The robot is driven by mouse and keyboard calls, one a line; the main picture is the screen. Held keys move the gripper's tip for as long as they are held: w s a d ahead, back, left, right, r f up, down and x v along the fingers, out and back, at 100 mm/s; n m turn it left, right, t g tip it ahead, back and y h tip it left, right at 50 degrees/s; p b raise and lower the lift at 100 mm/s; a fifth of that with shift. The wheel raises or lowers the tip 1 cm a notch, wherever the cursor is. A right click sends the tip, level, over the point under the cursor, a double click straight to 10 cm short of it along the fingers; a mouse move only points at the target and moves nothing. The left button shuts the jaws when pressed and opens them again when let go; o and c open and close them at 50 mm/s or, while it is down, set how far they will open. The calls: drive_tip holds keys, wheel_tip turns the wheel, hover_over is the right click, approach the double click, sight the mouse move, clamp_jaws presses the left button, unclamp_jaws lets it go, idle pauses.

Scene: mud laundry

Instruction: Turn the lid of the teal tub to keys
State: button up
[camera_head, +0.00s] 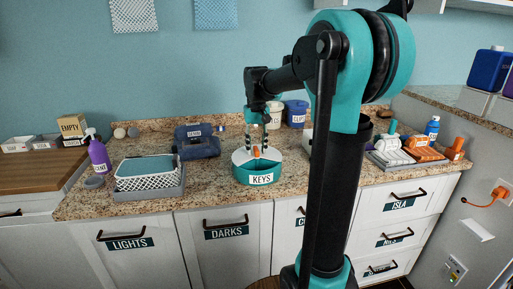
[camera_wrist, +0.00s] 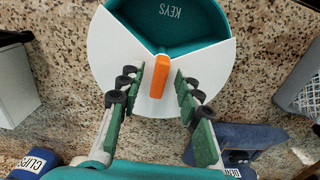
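The round teal tub (camera_head: 262,177) stands on the counter with KEYS on its front. Its white lid (camera_head: 243,156) has a wedge-shaped cut-out. In the wrist view, the white lid (camera_wrist: 112,55) covers the lower part, and the cut-out shows the teal tub's inside (camera_wrist: 165,30) with the word KEYS. An orange handle (camera_wrist: 158,75) stands on the lid, by the point of the cut-out. My gripper (camera_wrist: 158,82) is open over the lid, one finger on each side of the handle, with gaps visible. In the head view, my gripper (camera_head: 264,147) points down onto the tub.
White and blue tubs (camera_head: 295,114) stand behind. Orange and white items (camera_head: 424,153) lie at right. The counter before the blue case is clear.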

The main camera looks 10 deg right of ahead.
sight(257, 149)
wheel_tip(257, 149, up, 12)
idle(0.5)
drive_tip(key=shift+f, duration=0.1)
